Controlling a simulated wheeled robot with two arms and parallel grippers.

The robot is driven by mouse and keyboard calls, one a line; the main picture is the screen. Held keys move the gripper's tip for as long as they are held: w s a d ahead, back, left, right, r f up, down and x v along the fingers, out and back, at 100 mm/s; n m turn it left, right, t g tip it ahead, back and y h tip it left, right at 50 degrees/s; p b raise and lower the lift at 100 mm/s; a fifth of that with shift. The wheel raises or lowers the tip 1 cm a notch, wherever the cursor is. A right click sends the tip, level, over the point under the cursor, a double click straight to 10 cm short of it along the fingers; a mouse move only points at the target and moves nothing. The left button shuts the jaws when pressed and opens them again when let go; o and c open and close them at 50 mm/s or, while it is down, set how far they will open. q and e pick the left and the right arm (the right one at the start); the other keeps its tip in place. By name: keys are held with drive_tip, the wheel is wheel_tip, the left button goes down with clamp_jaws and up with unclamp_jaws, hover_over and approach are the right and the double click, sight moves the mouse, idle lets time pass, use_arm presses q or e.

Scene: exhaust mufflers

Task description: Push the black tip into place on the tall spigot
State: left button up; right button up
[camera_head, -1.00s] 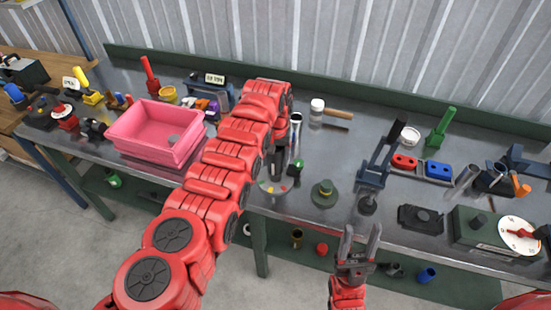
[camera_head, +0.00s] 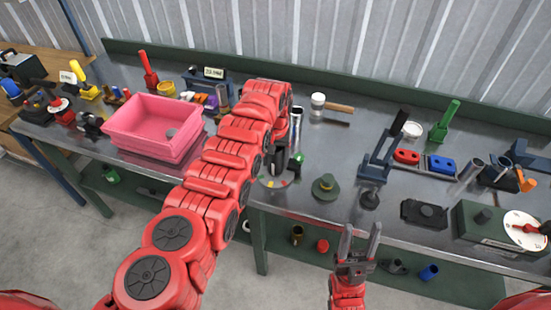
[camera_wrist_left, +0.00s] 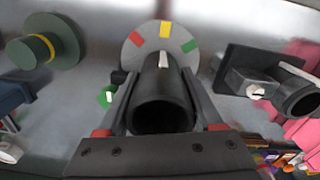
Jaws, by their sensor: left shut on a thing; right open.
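My left gripper (camera_wrist_left: 165,125) is shut on the black tip (camera_wrist_left: 163,104), a dark hollow tube with a white mark on its upper edge. In the head view my left gripper (camera_head: 279,160) is over the bench, partly hidden by my arm. A round grey disc (camera_wrist_left: 134,47) with red, yellow and green patches lies just beyond the tip; its edge also shows in the head view (camera_head: 272,183). I cannot make out the tall spigot; the tip and gripper cover the disc's middle. My right gripper (camera_head: 361,240) is open and empty in front of the bench.
A green stepped, hat-like part (camera_head: 325,187) stands right of the disc. A bright metal tube (camera_head: 296,122) stands behind the left gripper. A pink bin (camera_head: 126,143) is to the left. A black bracket with a tube (camera_wrist_left: 262,80) shows beside the disc in the wrist view.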

use_arm(q)
drive_tip(key=shift+f, duration=0.1)
drive_tip(key=o, duration=1.3)
wheel_tip(320, 180, up, 12)
drive_tip(key=b, duration=0.3)
wheel_tip(320, 180, up, 6)
drive_tip(key=p, duration=0.4)
drive_tip(key=shift+f, duration=0.25)
